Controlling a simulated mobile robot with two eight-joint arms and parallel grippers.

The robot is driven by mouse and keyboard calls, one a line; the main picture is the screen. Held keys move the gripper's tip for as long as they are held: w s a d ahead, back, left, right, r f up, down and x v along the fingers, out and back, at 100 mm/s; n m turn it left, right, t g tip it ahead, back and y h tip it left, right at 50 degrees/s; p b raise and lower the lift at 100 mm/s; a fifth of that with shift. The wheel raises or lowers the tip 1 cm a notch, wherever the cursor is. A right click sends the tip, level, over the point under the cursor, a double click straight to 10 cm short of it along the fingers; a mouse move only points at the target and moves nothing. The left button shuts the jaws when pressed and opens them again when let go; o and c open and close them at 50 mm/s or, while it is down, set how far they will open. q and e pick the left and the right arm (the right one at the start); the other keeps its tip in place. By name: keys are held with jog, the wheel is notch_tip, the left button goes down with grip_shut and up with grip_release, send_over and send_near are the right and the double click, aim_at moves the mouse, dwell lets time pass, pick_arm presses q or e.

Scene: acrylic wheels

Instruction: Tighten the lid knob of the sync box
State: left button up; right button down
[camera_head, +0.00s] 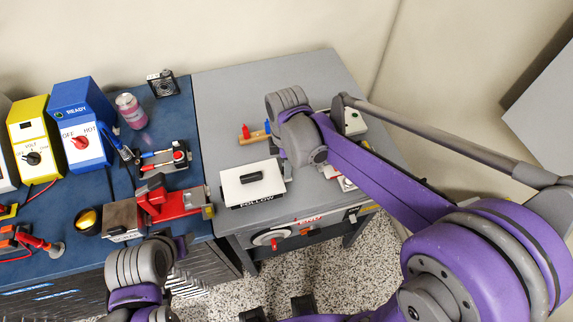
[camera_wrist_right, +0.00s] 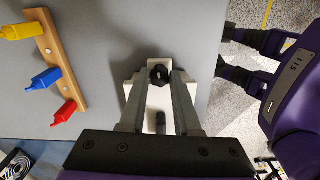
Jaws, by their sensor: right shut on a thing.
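The sync box appears to be the white box with a black handle and FOLLOW on its front (camera_head: 240,189), on the grey table. It also shows in the right wrist view (camera_wrist_right: 131,91), between and under my fingers. The black knob (camera_wrist_right: 160,71) sits at one end of it, in line with the handle (camera_wrist_right: 160,122). My right gripper (camera_wrist_right: 161,84) has its two fingers on either side of the knob, shut on it. In the head view my right gripper (camera_head: 284,166) is at the box's right side; my arm hides the knob. My left gripper (camera_head: 182,246) is low at left, its jaws unclear.
A wooden rack with yellow, blue and red pieces (camera_wrist_right: 55,62) lies behind the box. A white box with a green button (camera_head: 355,123) stands farther right. The blue bench at left holds a red vise (camera_head: 180,201) and power units. The grey table's front edge (camera_wrist_right: 207,80) is close.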

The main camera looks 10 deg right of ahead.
jog(key=shift+m, duration=0.7)
jog(key=c, duration=0.6)
grip_release()
notch_tip(320, 180, up, 11)
jog(key=shift+f+p, duration=0.1)
jog(key=shift+p, duration=0.2)
